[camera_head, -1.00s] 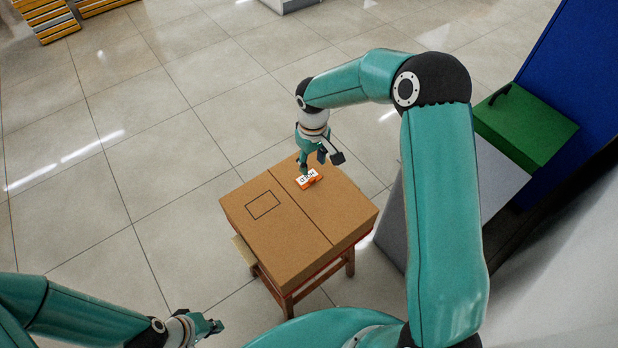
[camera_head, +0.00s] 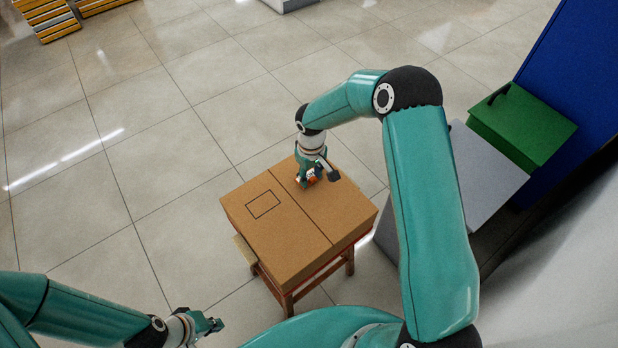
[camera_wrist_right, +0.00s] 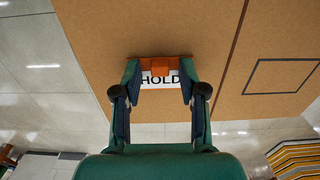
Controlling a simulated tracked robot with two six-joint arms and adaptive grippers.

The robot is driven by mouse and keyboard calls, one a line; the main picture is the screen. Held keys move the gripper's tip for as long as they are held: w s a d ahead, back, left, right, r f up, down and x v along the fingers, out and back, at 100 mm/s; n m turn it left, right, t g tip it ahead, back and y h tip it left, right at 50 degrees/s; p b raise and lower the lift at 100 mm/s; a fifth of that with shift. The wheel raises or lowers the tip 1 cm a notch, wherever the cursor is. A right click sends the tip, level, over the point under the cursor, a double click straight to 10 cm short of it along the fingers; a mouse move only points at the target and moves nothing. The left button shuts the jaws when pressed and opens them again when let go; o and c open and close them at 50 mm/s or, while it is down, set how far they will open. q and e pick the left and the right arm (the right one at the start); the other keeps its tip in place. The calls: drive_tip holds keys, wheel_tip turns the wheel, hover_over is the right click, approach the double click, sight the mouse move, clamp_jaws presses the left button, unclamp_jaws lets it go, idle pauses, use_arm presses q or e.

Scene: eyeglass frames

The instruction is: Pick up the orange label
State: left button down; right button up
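The orange label (camera_wrist_right: 161,70), with a white face reading "HOLD", lies on the top of the cardboard box (camera_head: 290,235). In the head view the label (camera_head: 311,176) is mostly hidden by my right gripper (camera_head: 315,176). In the right wrist view the two fingers of my right gripper (camera_wrist_right: 159,76) are apart, one on each side of the label's white face; whether they touch it I cannot tell. My left gripper (camera_head: 212,325) is low at the left, away from the box, and too small to read as open or shut.
The box rests on a small wooden stool (camera_head: 290,298). A black rectangle outline (camera_head: 263,204) is marked on the box top, left of the label. A grey surface (camera_head: 485,180) and a green box (camera_head: 522,125) stand at the right.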

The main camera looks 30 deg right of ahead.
drive_tip(key=shift+s, duration=0.1)
drive_tip(key=c, duration=0.5)
